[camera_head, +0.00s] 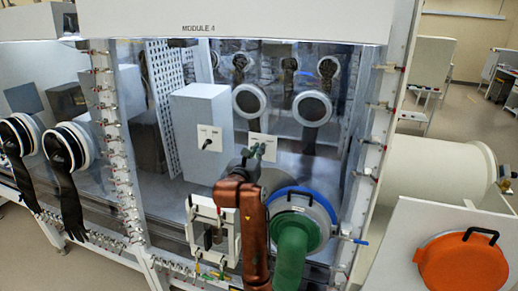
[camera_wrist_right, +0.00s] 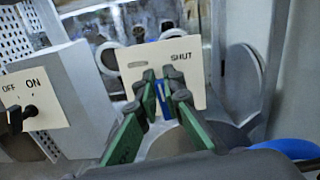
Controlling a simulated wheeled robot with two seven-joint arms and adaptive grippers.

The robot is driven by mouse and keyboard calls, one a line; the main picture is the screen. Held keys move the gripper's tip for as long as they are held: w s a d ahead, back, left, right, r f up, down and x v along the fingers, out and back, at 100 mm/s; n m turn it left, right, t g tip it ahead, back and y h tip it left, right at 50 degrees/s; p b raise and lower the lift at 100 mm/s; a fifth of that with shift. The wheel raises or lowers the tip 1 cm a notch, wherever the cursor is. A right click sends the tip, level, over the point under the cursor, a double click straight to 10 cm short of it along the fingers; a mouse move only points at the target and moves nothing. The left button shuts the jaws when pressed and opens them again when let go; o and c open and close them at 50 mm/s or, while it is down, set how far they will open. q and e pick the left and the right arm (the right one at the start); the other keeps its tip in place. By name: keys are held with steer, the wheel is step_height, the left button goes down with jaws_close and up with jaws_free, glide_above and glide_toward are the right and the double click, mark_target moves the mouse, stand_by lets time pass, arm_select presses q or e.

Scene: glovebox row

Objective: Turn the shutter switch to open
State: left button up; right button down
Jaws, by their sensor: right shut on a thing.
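The shutter switch is a cream plate (camera_wrist_right: 190,60) marked SHUT at its upper right, with a blue handle (camera_wrist_right: 161,101) in front. A grey patch shows at the plate's upper left; no other word is readable. In the head view the plate (camera_head: 267,140) is on the enclosure, partly covered by my right gripper (camera_head: 254,152). My right gripper (camera_wrist_right: 165,87), with green finger pads, is shut on the blue handle, which looks roughly upright in the wrist view. The fingers hide part of the handle. My left gripper is not in view.
An OFF/ON plate with a black switch (camera_wrist_right: 18,118) is on the grey box (camera_head: 200,110) to the left. A round blue-rimmed port (camera_head: 318,203) with a green sleeve (camera_head: 290,252) is at lower right. A white bracketed unit (camera_head: 212,228) stands left of my right arm.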

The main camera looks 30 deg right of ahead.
steer(key=n+p, duration=0.3)
steer(key=n, duration=0.1)
steer(key=shift+w+a+y, duration=0.2)
steer(key=shift+w+y, duration=0.05)
steer(key=shift+y, duration=0.05)
steer(key=shift+w+a+f+n+t+p, duration=0.1)
steer(key=shift+n+t+p, duration=0.1)
steer(key=shift+n+p, duration=0.45)
steer(key=shift+w+a+f+n+t+p, duration=0.1)
steer(key=shift+n+t+p, duration=0.1)
steer(key=shift+n+p, duration=0.45)
steer(key=c, duration=2)
jaws_free()
steer(key=shift+c, duration=0.2)
steer(key=v, duration=1.2)
steer(key=shift+r, duration=0.15)
